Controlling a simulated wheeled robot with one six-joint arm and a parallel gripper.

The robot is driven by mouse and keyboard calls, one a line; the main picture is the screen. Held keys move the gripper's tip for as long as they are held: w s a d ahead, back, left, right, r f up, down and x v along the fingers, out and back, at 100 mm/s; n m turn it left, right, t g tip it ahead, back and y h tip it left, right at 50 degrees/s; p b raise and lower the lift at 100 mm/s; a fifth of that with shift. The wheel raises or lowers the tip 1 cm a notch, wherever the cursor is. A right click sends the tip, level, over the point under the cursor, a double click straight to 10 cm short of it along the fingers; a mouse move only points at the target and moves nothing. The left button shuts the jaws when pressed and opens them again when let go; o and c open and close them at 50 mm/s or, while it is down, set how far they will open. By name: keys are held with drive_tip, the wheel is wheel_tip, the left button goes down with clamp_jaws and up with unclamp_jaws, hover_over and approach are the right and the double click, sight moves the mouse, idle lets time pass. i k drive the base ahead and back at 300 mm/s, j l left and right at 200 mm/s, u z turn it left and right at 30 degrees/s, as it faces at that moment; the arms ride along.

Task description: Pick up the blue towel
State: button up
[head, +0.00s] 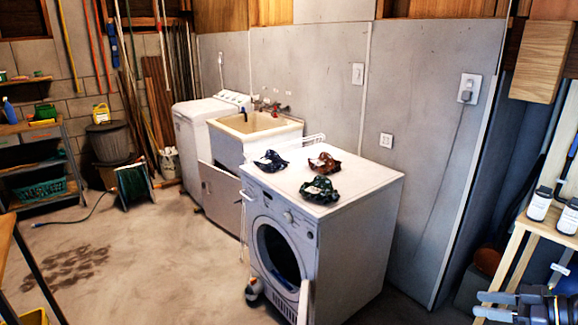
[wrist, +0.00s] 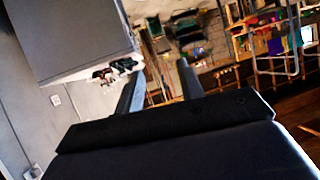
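The blue towel (head: 270,161) lies crumpled, dark blue with pale patches, at the back left of the white front-loading washer's top (head: 350,185). A brown-red cloth (head: 324,162) lies to its right, and a dark green cloth (head: 320,189) lies nearer the front. My gripper (head: 480,304) is at the lower right of the head view, well to the right of the washer and apart from all the cloths. In the wrist view its two fingers (wrist: 160,72) stand apart with nothing between them. Small cloths show there on the upside-down washer, but I cannot tell which is blue.
A utility sink (head: 255,124) and a top-loading washer (head: 190,128) stand behind the front-loader. A wooden stand (head: 545,232) with bottles is at the right. A shelf (head: 35,165) is at the far left. The concrete floor (head: 150,265) left of the washer is mostly clear.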

sight(272, 161)
drive_tip(key=i+j, duration=0.1)
drive_tip(key=j, duration=0.35)
drive_tip(key=i+j, duration=0.15)
drive_tip(key=j, duration=0.35)
drive_tip(key=i+j, duration=0.1)
drive_tip(key=j, duration=0.35)
drive_tip(key=i+j, duration=0.15)
drive_tip(key=j, duration=0.35)
drive_tip(key=i+j, duration=0.1)
drive_tip(key=j, duration=0.35)
drive_tip(key=i+j, duration=0.15)
drive_tip(key=i, duration=0.45)
drive_tip(key=i+j+z, duration=0.1)
drive_tip(key=i, duration=0.55)
drive_tip(key=i+j, duration=0.2)
drive_tip(key=i, duration=0.4)
drive_tip(key=i+l, duration=0.15)
drive_tip(key=i, duration=0.2)
drive_tip(key=i+l, duration=0.15)
drive_tip(key=i, duration=0.2)
drive_tip(key=l+z, duration=0.05)
